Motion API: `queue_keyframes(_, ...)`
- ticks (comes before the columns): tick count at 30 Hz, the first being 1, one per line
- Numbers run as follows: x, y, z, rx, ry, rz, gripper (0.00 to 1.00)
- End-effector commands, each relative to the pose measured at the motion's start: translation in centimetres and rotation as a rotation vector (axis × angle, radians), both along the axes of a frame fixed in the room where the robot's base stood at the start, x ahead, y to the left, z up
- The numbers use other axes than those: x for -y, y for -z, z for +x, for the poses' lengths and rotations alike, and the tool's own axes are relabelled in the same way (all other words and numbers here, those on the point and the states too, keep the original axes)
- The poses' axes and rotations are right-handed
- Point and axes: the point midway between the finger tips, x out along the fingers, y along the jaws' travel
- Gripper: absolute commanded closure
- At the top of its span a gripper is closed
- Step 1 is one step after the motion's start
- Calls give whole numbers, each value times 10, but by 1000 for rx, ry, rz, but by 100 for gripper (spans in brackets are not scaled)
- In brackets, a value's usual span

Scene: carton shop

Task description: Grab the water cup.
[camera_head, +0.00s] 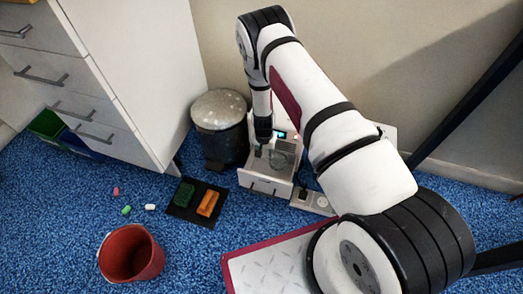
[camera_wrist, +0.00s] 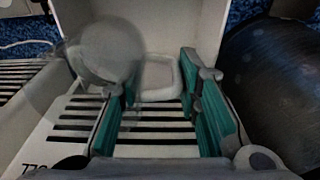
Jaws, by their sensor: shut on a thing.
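The water cup is a clear, see-through cup (camera_head: 280,160) in the white machine with a small lit screen (camera_head: 282,134). In the wrist view the cup (camera_wrist: 98,52) shows as a faint round shape at upper left, overlapping the left finger. My gripper (camera_head: 262,150) reaches down into the machine's open front beside the cup. In the wrist view my gripper (camera_wrist: 160,95) has teal finger pads standing apart, with a slotted tray (camera_wrist: 70,122) below them. It is shut on the cup, but the exact contact is hard to see through the clear wall.
A grey lidded bin (camera_head: 220,125) stands close left of the machine. A power strip (camera_head: 313,200) lies at its right. A black tray (camera_head: 183,212) with a green and an orange block, a red bucket (camera_head: 155,268) and small pieces lie on the blue carpet. White drawers stand left.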

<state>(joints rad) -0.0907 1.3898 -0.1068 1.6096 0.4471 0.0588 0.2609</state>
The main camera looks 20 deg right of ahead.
Motion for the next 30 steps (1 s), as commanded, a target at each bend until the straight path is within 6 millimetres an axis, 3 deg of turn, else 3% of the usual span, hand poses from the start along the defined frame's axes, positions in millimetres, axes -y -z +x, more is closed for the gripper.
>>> queue_keyframes(30,83,-1,-92,0,0,1,100)
